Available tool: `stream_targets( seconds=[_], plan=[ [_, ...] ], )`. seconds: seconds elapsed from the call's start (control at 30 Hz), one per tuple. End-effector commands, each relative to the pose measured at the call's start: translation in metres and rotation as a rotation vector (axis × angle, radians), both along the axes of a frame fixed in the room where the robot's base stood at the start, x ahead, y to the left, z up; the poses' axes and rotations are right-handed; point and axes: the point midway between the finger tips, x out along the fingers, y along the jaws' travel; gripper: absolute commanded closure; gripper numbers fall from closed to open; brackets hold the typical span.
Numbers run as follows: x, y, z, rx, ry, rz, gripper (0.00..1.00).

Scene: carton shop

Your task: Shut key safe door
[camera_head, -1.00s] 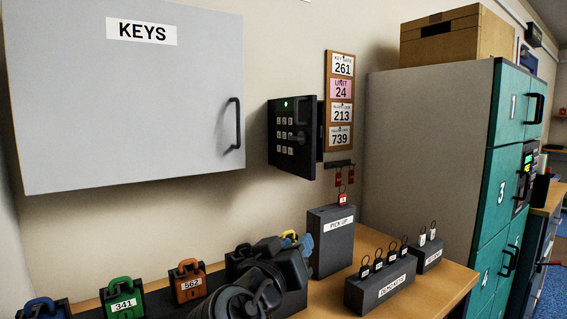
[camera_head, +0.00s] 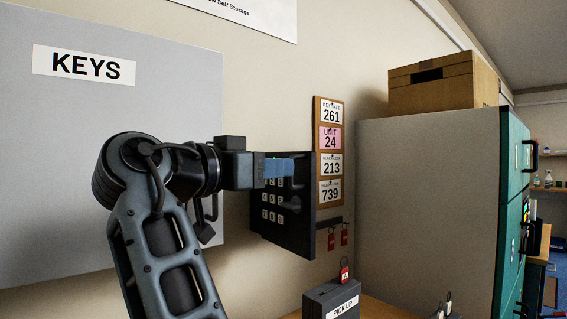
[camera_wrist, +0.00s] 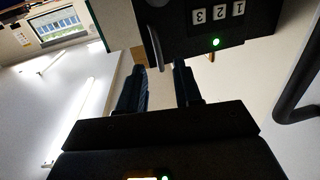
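The key safe (camera_head: 294,222) is a dark box on the wall with a keypad on its door face. In the head view its door stands at an angle to the wall; I cannot tell how wide the gap is. My gripper (camera_head: 296,168) is in front of the upper part of the keypad face and hides part of it. In the wrist view the fingers (camera_wrist: 158,72) are apart with nothing between them. The door face (camera_wrist: 228,22) shows just beyond them, with a lit green lamp and a grey lever handle (camera_wrist: 155,47). I cannot tell whether a finger touches it.
The KEYS cabinet (camera_head: 190,75) is on the wall at left, behind my arm. A number board (camera_head: 330,112) and red key tags (camera_head: 331,240) hang right of the safe. A pick-up box (camera_head: 325,303) stands below. A grey locker block (camera_head: 430,200) is at right.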

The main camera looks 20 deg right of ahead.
Motion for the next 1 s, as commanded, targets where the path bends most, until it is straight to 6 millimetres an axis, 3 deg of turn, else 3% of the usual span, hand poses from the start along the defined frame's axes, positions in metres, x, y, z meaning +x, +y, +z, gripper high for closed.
stream_targets(
  seconds=[0.23,0.6,0.93,1.0],
  plan=[
    [0.013,-0.027,0.0,-0.001,0.002,0.0,0.66],
    [0.015,-0.032,-0.001,-0.001,0.002,0.002,0.66],
    [0.015,-0.032,-0.001,0.0,0.001,0.002,0.97],
    [0.015,-0.032,-0.001,0.0,0.001,0.002,1.0]
  ],
)
